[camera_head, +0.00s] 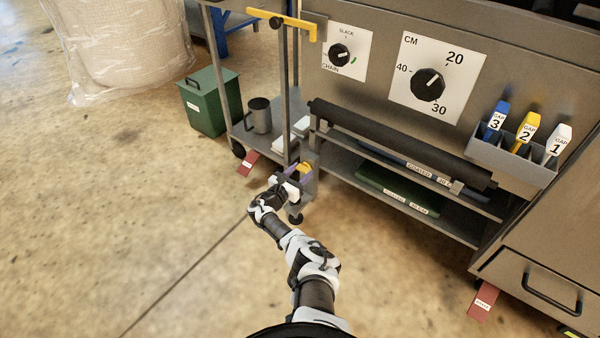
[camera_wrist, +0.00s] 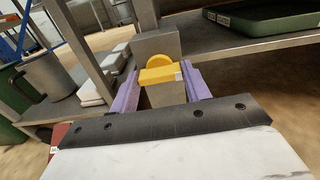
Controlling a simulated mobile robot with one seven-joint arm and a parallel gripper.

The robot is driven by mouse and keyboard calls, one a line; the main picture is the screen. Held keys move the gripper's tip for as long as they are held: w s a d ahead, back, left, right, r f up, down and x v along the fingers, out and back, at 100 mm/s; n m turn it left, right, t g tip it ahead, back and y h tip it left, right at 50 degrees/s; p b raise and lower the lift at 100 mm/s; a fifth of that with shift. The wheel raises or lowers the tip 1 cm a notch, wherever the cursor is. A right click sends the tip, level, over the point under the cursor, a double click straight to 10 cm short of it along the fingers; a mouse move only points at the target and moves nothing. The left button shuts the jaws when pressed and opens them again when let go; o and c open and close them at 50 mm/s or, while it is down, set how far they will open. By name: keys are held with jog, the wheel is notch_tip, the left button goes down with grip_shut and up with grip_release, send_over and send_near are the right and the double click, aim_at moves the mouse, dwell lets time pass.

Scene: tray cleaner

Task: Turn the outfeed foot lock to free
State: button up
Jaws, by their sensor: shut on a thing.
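The foot lock shows as a yellow handle (camera_head: 305,168) on a small grey block at the foot of the cart's near leg, low by the floor. In the wrist view the yellow handle (camera_wrist: 158,76) has a rounded knob behind a flat bar, in front of a grey block (camera_wrist: 155,45). My gripper (camera_head: 293,175) reaches it from the front. Its two purple fingers (camera_wrist: 160,82) stand on either side of the yellow bar and are shut on it. Any marking for the lock's positions is not readable.
A steel post (camera_head: 292,90) rises just behind the handle. Shelves with a black roller (camera_head: 400,140) and green trays (camera_head: 395,190) lie to the right. A mug (camera_head: 258,115), a green bin (camera_head: 210,103) and a red tab (camera_head: 248,163) are left. Floor in front is clear.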

jog(key=n+p, duration=0.2)
jog(key=n, duration=0.2)
jog(key=shift+r, duration=0.1)
jog(key=n+p, duration=0.1)
jog(key=n, duration=0.3)
jog(key=shift+n, duration=0.3)
jog(key=n, duration=0.4)
jog(key=shift+n+p, duration=0.3)
jog(key=shift+p, duration=0.1)
jog(key=shift+n, duration=2.2)
jog(key=o, duration=1)
